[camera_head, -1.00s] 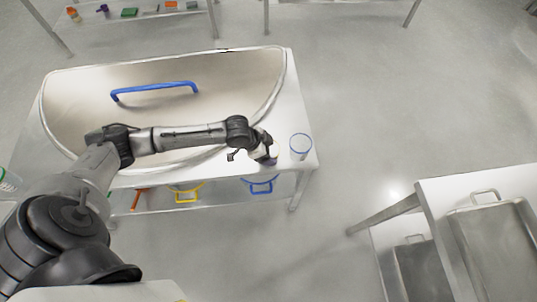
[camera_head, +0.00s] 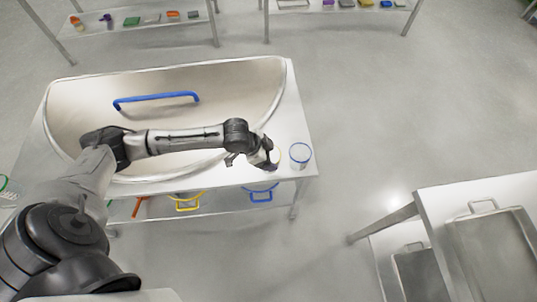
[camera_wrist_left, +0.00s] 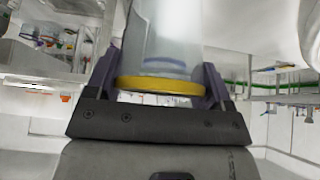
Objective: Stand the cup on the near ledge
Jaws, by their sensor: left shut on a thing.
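My left gripper (camera_head: 264,158) is shut on a clear cup with a yellow rim (camera_wrist_left: 158,86), which shows between the fingers in the left wrist view. In the head view the wrist mostly hides this cup, at the right end of the white table top (camera_head: 292,110). I cannot tell whether its base touches the top. A second clear cup with a blue rim (camera_head: 299,155) stands upright just right of the gripper, near the table's front right corner. The near ledge is the strip of table top in front of the basin (camera_head: 205,85). My right gripper is not in view.
A blue handle (camera_head: 155,98) lies across the basin. Yellow (camera_head: 188,201) and blue (camera_head: 262,193) handled containers sit on the shelf below. A bench with metal trays (camera_head: 490,245) stands at the right. Open floor lies between it and the table.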

